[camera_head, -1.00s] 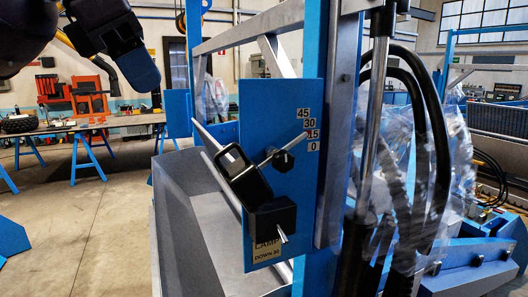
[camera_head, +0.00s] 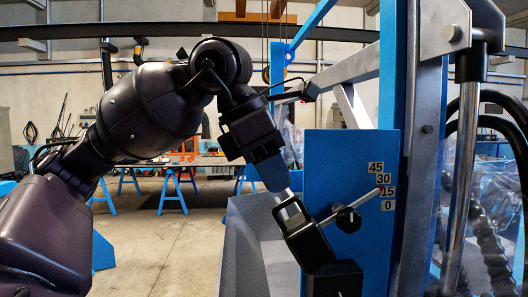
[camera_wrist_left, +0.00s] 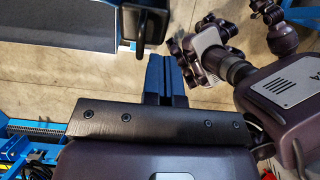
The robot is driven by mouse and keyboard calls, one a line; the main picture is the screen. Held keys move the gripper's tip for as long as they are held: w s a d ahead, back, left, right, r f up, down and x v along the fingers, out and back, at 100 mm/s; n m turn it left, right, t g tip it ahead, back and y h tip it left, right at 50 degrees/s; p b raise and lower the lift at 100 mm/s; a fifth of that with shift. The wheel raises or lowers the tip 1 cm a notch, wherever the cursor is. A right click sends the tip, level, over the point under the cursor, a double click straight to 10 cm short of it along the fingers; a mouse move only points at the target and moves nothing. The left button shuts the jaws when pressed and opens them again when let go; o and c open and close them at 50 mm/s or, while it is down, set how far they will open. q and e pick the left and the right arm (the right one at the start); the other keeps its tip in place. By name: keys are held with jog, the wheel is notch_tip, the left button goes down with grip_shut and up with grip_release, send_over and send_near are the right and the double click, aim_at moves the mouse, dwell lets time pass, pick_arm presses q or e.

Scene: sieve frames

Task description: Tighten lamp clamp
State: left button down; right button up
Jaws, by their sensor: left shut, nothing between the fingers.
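A black knob with a silver cross bar (camera_head: 347,220) sits on the plate. Left of it is a black open frame (camera_head: 306,236), tilted, above a black block (camera_head: 338,280) cut by the picture's bottom edge. My left gripper (camera_head: 274,180) is shut and empty, blue fingers pointing down at the frame's upper end; I cannot tell whether they touch. The left wrist view shows the closed fingers (camera_wrist_left: 166,75) beside a black frame part (camera_wrist_left: 146,18).
A grey trough (camera_head: 252,240) lies left of the plate. A blue post (camera_head: 397,100) and hydraulic rods with black hoses (camera_head: 468,150) stand close on the right. Blue trestles (camera_head: 180,190) are far back. The floor (camera_head: 150,245) between is open.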

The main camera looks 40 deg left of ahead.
aim_at(301, 227)
pick_arm(q)
jog(key=shift+x, duration=3.05)
jog(key=shift+f+b, duration=0.1)
jog(key=shift+b, duration=0.2)
